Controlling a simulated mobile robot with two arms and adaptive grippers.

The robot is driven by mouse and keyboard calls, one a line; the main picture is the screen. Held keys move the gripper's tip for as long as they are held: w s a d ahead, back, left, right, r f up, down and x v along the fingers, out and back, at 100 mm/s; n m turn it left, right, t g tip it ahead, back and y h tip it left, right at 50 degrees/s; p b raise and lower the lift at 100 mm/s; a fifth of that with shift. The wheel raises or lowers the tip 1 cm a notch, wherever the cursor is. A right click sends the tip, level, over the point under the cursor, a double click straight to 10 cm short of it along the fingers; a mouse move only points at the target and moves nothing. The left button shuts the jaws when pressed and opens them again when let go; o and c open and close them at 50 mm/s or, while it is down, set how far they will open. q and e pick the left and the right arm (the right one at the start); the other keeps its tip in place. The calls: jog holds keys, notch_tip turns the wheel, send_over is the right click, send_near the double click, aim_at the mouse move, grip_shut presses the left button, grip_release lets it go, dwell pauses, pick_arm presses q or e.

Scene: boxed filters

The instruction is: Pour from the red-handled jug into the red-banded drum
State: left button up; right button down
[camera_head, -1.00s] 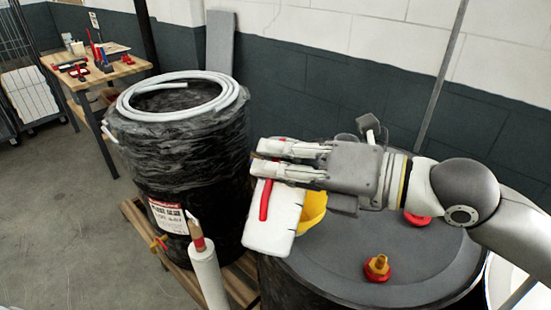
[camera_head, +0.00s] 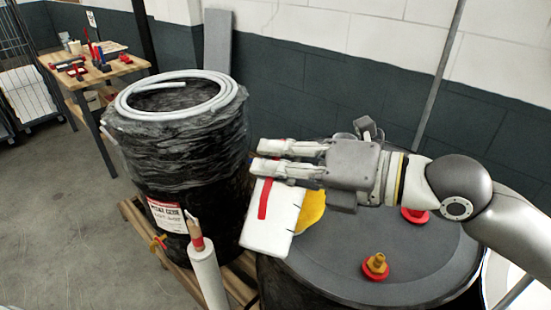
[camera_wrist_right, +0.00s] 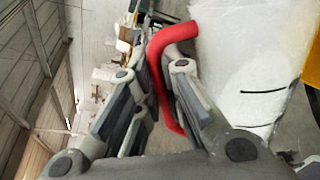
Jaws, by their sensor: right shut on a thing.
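The white jug (camera_head: 280,222) with a red handle (camera_head: 265,198) hangs tilted from my right gripper (camera_head: 260,157), just above the near edge of the grey-topped drum (camera_head: 345,265). In the right wrist view the red handle (camera_wrist_right: 160,85) lies between the fingers of my right gripper (camera_wrist_right: 152,80), and the jug's white body (camera_wrist_right: 250,60) is at the right. A yellow funnel (camera_head: 312,211) is partly hidden behind the jug. I cannot make out a red band around either drum. The jug's mouth and any liquid are not visible. My left gripper is out of view.
A wrapped black drum (camera_head: 180,155) with a coiled pale hose (camera_head: 232,95) stands left on a wooden pallet (camera_head: 135,213). A white tube (camera_head: 208,275) rises in front. Red-ringed fittings (camera_head: 376,266) sit on the grey lid. A tool-laden workbench (camera_head: 128,68) stands far left.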

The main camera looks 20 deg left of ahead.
jog(key=shift+w+a+f+m+g+b, duration=0.1)
jog(key=shift+w+f+m+g+b, duration=0.15)
jog(key=shift+w+f+m, duration=0.35)
jog(key=shift+w+f+m+g+b, duration=0.15)
jog(key=shift+w+f+m+g, duration=0.15)
jog(key=shift+w+m, duration=0.5)
dwell(2.3)
jog(key=shift+w+f+m, duration=0.25)
jog(key=shift+w+m, duration=0.25)
jog(key=shift+w, duration=0.1)
dwell(1.5)
